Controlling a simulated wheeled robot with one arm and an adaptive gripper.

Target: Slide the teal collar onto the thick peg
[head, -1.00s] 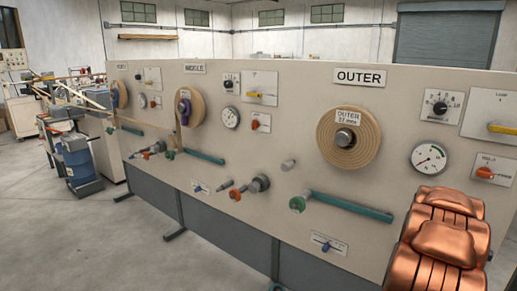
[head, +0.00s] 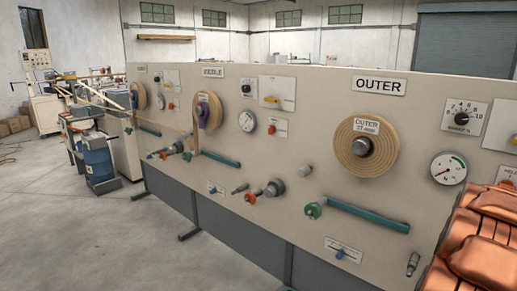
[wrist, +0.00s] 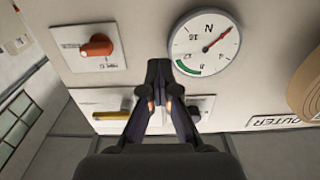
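A green-teal ring (head: 313,211) sits at the left end of a long teal bar (head: 365,216) on the panel below the OUTER spool; I cannot tell whether it is the collar. A thick grey peg (head: 275,188) sticks out to its left, with a thinner peg bearing an orange-red ring (head: 250,198) beside it. In the wrist view my gripper (wrist: 159,68) points at the panel; its fingertips look together, with nothing visible between them. It is near a dial, away from the ring and thick peg.
The panel (head: 300,120) carries the OUTER spool (head: 366,146), dials, knobs and several protruding pegs. A round dial (wrist: 205,43) and an orange knob (wrist: 97,46) are near my gripper. The floor at left is open.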

